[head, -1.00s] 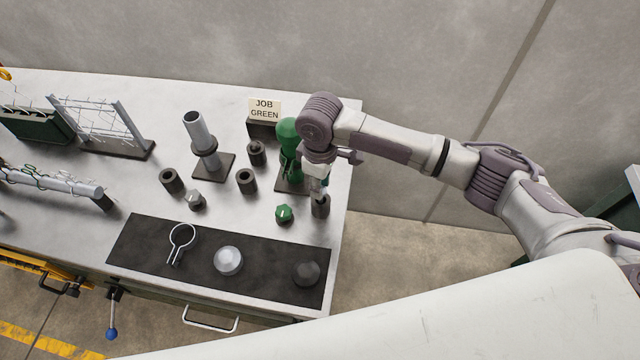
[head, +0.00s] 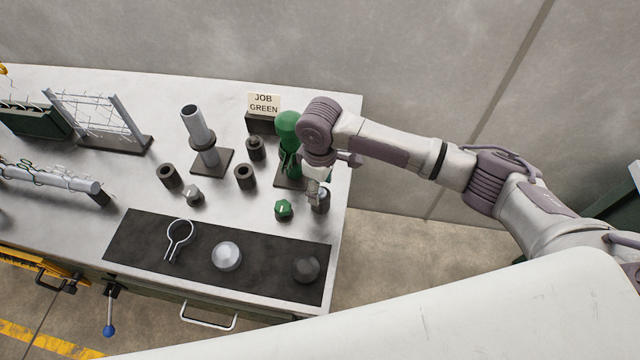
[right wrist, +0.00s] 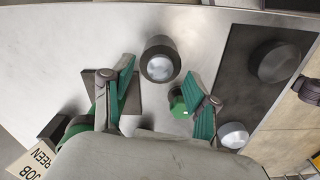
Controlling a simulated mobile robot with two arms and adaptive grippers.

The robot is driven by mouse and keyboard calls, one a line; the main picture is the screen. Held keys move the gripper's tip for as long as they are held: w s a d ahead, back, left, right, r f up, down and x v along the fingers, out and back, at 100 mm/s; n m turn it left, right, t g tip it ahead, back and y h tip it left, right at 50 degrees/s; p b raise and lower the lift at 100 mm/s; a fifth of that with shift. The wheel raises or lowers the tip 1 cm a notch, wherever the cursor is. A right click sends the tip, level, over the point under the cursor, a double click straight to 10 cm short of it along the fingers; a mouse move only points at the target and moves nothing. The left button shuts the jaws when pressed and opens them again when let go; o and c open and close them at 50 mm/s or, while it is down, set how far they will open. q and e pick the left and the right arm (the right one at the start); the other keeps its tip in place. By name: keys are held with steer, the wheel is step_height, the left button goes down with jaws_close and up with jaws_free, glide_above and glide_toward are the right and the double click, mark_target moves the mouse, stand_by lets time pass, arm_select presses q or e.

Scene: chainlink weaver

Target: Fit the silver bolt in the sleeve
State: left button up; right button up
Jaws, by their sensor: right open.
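A dark round sleeve (head: 321,207) stands near the right edge of the bench. The right wrist view shows the sleeve (right wrist: 160,42) with a round silver end, apparently the silver bolt (right wrist: 160,68), sitting in its mouth. How deep it sits cannot be told. My right gripper (head: 317,187) is just above the sleeve, partly covering it. In the right wrist view the gripper (right wrist: 160,80) has its green-padded fingers spread wide on either side of the sleeve, apart from it and empty. My left gripper is not in view.
A green faceted knob (head: 283,208) stands close left of the sleeve. A green upright piece (head: 286,126) is just behind. A dark mat (head: 148,248) in front holds a ring clamp (head: 179,236), a silver dome (head: 227,256) and a dark knob (head: 306,269). Other sleeves (head: 245,177) stand left.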

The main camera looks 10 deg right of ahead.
steer(key=shift+r, duration=0.2)
step_height(320, 180, up, 12)
steer(key=shift+f, duration=0.15)
stand_by(0.5)
